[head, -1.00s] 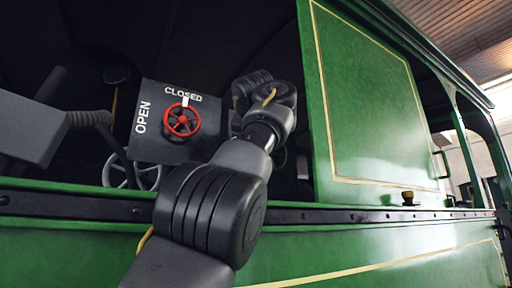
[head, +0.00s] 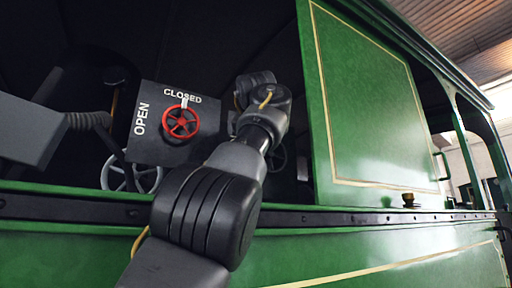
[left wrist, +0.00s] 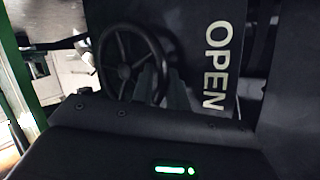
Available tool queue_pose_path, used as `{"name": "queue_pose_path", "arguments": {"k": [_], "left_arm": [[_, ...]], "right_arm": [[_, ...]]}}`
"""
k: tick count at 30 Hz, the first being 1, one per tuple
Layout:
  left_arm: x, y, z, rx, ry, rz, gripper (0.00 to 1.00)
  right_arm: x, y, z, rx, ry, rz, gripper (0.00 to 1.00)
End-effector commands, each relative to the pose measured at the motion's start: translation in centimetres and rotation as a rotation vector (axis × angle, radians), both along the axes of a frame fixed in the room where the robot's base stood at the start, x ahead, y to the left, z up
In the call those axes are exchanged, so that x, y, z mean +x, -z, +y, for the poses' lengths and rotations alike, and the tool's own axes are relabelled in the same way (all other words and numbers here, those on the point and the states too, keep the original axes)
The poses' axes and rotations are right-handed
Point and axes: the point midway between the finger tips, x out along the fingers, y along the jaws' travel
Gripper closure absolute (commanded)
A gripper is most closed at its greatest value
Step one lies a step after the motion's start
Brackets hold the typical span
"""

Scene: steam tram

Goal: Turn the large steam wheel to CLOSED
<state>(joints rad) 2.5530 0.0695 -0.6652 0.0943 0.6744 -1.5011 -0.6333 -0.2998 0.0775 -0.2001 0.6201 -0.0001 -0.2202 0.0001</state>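A dark spoked wheel (left wrist: 124,70) shows in the left wrist view, beside a black plate with the word OPEN (left wrist: 217,65) in white. My left gripper (left wrist: 165,90) has its grey fingertips at the right side of this wheel's rim. Whether they grip the rim is too dark to tell. In the head view my left arm reaches over the green sill into the dark cab, and its gripper is hidden behind the wrist. A dark wheel (head: 277,160) shows partly behind that arm. My right gripper is not in view.
A smaller red wheel (head: 180,122) sits on a dark panel (head: 150,152) labelled OPEN and CLOSED, its white mark at CLOSED. A grey spoked wheel (head: 118,177) is below. The green sill (head: 400,218) and green side panel (head: 365,110) bound the opening.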

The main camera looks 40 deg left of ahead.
Motion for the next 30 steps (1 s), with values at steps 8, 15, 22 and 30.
{"name": "queue_pose_path", "arguments": {"k": [8, 15, 22, 30], "left_arm": [[-1.2, -0.5, -1.2, 0.003, 0.0, -0.002, 0.84], [-4.5, -2.1, -4.3, 0.003, 0.0, -0.002, 0.84], [-6.7, -3.3, -6.4, -0.001, 0.0, -0.001, 0.84], [-7.3, -3.5, -7.0, -0.001, 0.0, 0.001, 0.84]], "right_arm": [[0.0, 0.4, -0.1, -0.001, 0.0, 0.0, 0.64], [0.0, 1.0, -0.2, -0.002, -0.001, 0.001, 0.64], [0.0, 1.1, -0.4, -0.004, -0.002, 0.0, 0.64], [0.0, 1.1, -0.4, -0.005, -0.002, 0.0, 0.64]]}}
